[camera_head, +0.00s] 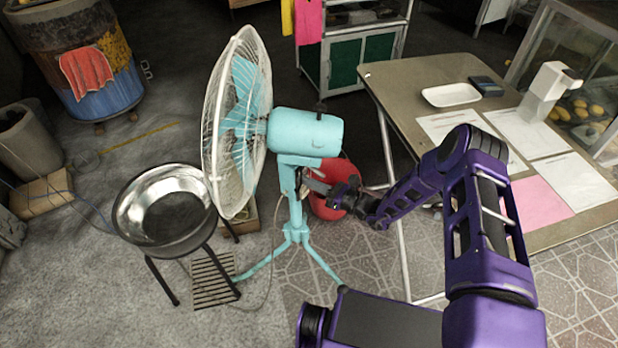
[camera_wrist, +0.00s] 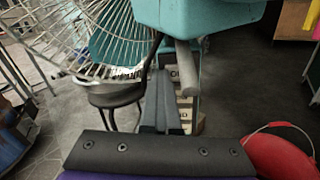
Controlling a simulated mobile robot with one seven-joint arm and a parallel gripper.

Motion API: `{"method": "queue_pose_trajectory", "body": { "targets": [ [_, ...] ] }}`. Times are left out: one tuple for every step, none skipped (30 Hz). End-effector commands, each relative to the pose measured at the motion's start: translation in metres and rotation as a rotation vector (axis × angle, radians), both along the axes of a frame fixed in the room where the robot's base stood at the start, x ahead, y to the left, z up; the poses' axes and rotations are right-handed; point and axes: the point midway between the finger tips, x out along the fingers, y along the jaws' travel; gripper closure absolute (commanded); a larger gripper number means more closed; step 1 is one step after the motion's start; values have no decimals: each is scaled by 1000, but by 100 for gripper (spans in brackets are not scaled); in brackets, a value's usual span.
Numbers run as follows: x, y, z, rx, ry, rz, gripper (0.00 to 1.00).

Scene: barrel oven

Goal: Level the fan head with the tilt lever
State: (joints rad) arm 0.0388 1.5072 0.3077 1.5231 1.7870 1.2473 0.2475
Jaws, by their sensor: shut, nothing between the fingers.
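The turquoise fan stands on splayed legs at the middle of the head view, its motor head (camera_head: 305,130) behind a round wire cage (camera_head: 237,125) facing left. I cannot tell exactly how far the head is tilted. In the wrist view the underside of the fan head (camera_wrist: 200,14) fills the top, and a grey tilt lever (camera_wrist: 187,68) hangs below it. My gripper (camera_head: 310,182) is below the head, beside the fan's post. In the wrist view its dark fingers (camera_wrist: 158,85) are shut and empty, just left of the lever; contact is unclear.
A red bucket (camera_head: 332,205) stands behind my gripper and shows at lower right in the wrist view (camera_wrist: 280,155). A metal bowl (camera_head: 130,215) on a dark stand is left of the fan. A table (camera_head: 400,85) with papers is at right; a painted barrel (camera_head: 85,60) stands at back left.

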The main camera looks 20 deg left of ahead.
Motion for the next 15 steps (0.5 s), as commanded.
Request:
{"method": "queue_pose_trajectory", "body": {
  "targets": [
    [3,1,2,2,-5,-4,92],
    [3,1,2,2,-5,-5,87],
    [3,1,2,1,-4,-5,79],
    [3,1,2,1,-4,-6,74],
    [4,0,2,0,-5,-6,69],
    [4,0,2,0,-5,-7,61],
    [4,0,1,0,-5,-7,56],
    [5,0,1,0,-5,-8,52],
    [5,0,1,0,-6,-8,52],
    [5,-1,1,0,-6,-9,52],
    [5,-1,1,0,-6,-9,52],
    [5,-1,1,0,-6,-9,52],
    [5,-1,1,0,-6,-9,52],
    [5,-1,1,-1,-6,-10,52],
    [6,-1,1,-1,-6,-10,52]
  ]
}}
